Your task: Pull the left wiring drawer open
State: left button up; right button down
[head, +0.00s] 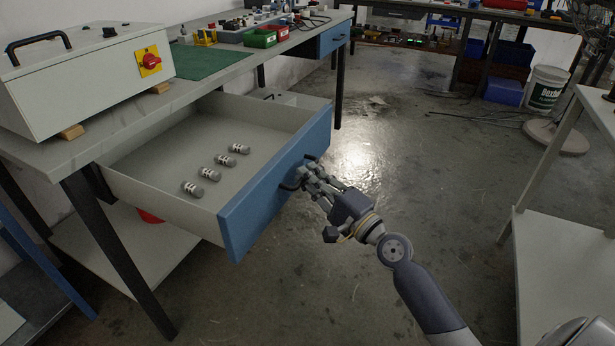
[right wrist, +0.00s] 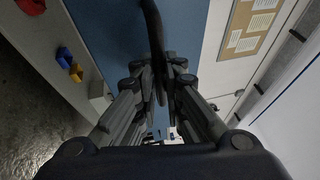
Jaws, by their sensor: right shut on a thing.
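The left wiring drawer (head: 278,190) has a blue front and stands well out from under the workbench in the head view. Several small grey cylinders (head: 226,160) lie in a row on its floor. My right gripper (head: 304,177) is shut on the black handle (head: 291,186) on the drawer's blue front. In the right wrist view the gripper (right wrist: 158,88) has its fingers around the dark curved handle (right wrist: 155,30), against the blue front (right wrist: 107,30). My left gripper is out of view.
A grey box with a red switch (head: 151,61) stands on the workbench (head: 178,98), beside a green mat (head: 199,61). A second blue drawer (head: 334,38) farther along is shut. A pale table (head: 562,240) stands at the right. The floor (head: 400,170) between is open.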

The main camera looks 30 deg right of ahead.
jog(key=c, duration=1.7)
grip_release()
jog(key=v, duration=1.2)
